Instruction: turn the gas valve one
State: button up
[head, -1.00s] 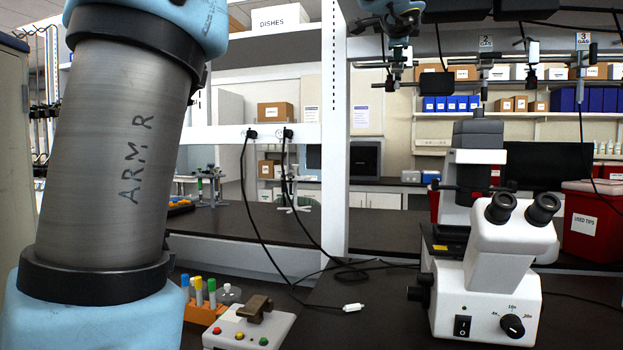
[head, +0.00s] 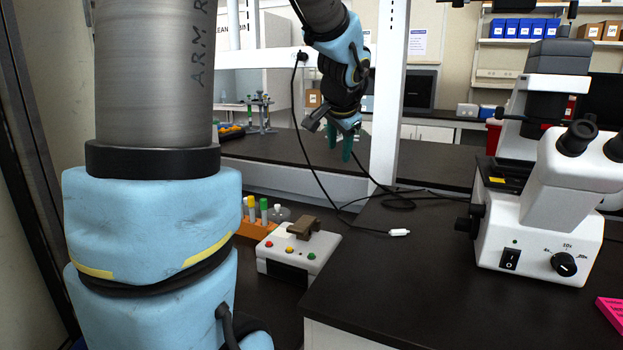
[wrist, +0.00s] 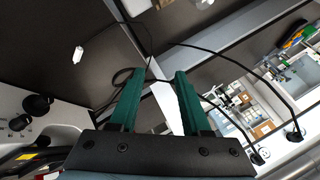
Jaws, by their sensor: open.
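No gas valve can be made out in the current head view or wrist view. My gripper (head: 339,150) hangs with its green fingers pointing down, over the dark bench, left of the white post. In the wrist view my gripper (wrist: 161,72) shows two green fingers spread apart, with nothing between them but background. It is open and empty, touching nothing that I can see.
The microscope (head: 562,195) stands on the right bench, with a white cable plug (head: 399,232) left of it. A button box (head: 298,252) and an orange tube rack (head: 258,233) sit left of the bench. The white post (head: 388,120) stands right of my gripper.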

jog(key=s+a+f+n+g, duration=0.3)
jog(key=s+a+f, duration=0.3)
jog(key=s+f, duration=0.2)
jog(key=s+a+f+n+g, duration=0.3)
jog(key=s+a+f+n, duration=0.3)
jog(key=s+f, duration=0.3)
jog(key=shift+s+a+n, duration=0.3)
jog(key=shift+s+a, duration=0.2)
jog(key=shift+s, duration=0.45)
